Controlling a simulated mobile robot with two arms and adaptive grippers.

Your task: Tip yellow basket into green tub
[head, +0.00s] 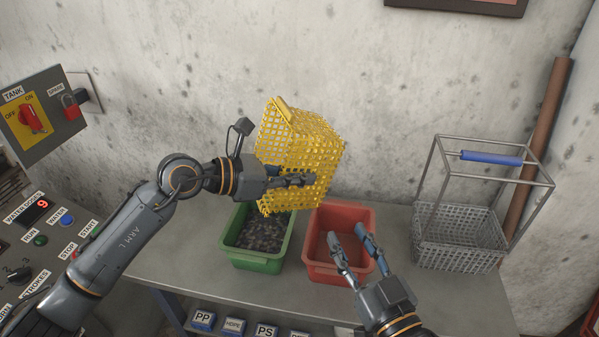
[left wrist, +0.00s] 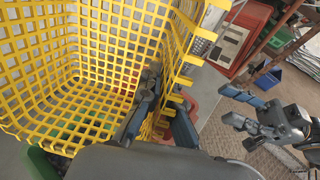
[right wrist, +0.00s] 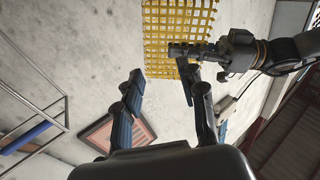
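The yellow basket (head: 300,141) is held tilted in the air above the green tub (head: 245,262) and the edge of the red tub. My left gripper (head: 305,180) is shut on the basket's wall; in the left wrist view its fingers (left wrist: 155,115) straddle the yellow mesh (left wrist: 95,60). The basket's inside looks empty in that view. The green tub holds a heap of dark grey pieces. My right gripper (head: 352,250) is open and empty over the front of the red tub. In the right wrist view its fingers (right wrist: 165,95) are apart, below the basket (right wrist: 180,35).
The red tub (head: 318,266) stands right of the green one and looks empty. A grey wire basket with a blue handle (head: 460,238) stands at the bench's right. A control panel (head: 45,240) is at left. The wall is close behind.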

